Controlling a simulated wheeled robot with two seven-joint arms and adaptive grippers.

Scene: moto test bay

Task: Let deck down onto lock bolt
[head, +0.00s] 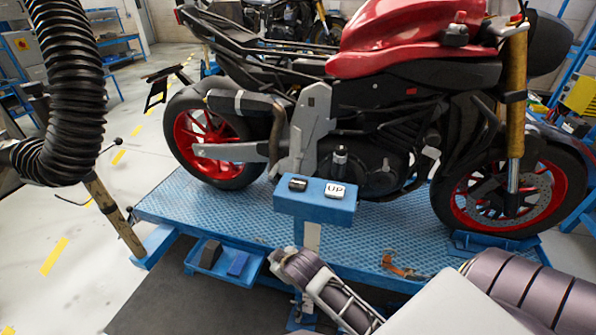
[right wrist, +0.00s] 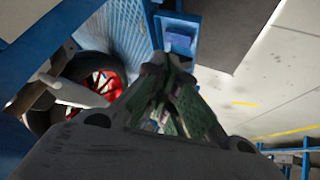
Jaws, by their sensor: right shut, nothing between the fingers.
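The blue lift deck (head: 390,228) carries a red and black motorcycle (head: 390,90) upright on its wheels. A blue control box (head: 314,207) on a post stands at the deck's near side, with a white button marked UP (head: 336,191) and a black button (head: 298,184). My right gripper (head: 278,258) is in front of and below the box, apart from both buttons. Its fingers (right wrist: 168,65) are shut and empty in the right wrist view, where the deck (right wrist: 122,35) shows beyond. I cannot pick out the lock bolt. My left gripper is not in view.
A blue tray (head: 212,262) with dark and blue blocks hangs at the deck's near edge. A black corrugated hose (head: 75,90) hangs at the left. An orange and black item (head: 402,268) lies near the deck's front edge. Floor at left is largely clear.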

